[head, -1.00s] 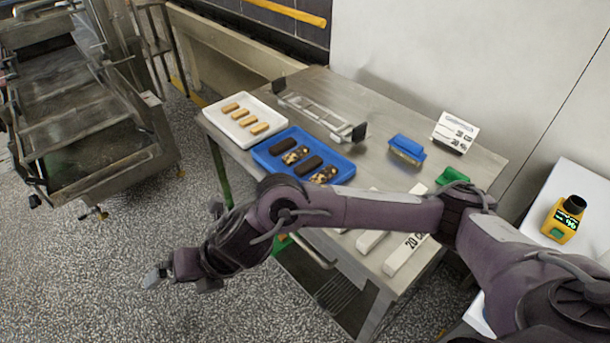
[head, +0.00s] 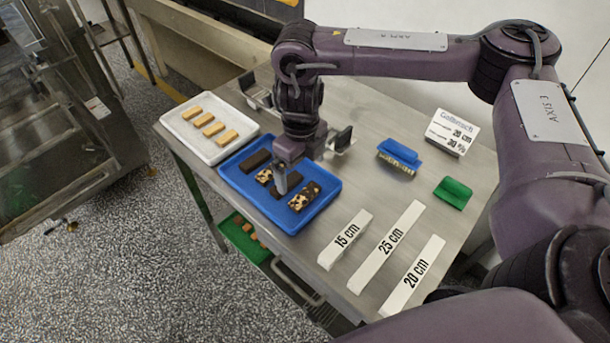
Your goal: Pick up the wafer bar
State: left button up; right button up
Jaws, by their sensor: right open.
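Several plain tan bars, which look like wafer bars (head: 207,120), lie in a row in the white tray (head: 245,137) at the back left of the table. The blue tray (head: 236,185) in front of it holds dark chocolate bars (head: 256,161) and dark bars with pale nut-like bits (head: 304,196). My left gripper is out of view.
A blue brush (head: 398,156), a green block (head: 453,192) and a sign (head: 452,131) stand at the right. White length strips (head: 345,238) lie at the front. A green bin (head: 243,236) with small pieces sits below the table.

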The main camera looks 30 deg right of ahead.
aim_at(303, 193)
jog(key=shift+s+a+f, duration=0.2)
jog(key=shift+s+f, duration=0.15)
jog(key=shift+f, duration=0.05)
jog(key=shift+s+a+f+p, duration=0.2)
jog(key=shift+s+f+p, duration=0.5)
jog(key=shift+f, duration=0.25)
jog(key=f, duration=0.3)
jog(key=shift+w+d, duration=0.3)
jog(key=shift+d, duration=0.05)
jog(key=shift+a+f, duration=0.1)
jog(key=shift+f, duration=0.3)
jog(key=c, duration=0.7)
jog(key=shift+c, duration=0.5)
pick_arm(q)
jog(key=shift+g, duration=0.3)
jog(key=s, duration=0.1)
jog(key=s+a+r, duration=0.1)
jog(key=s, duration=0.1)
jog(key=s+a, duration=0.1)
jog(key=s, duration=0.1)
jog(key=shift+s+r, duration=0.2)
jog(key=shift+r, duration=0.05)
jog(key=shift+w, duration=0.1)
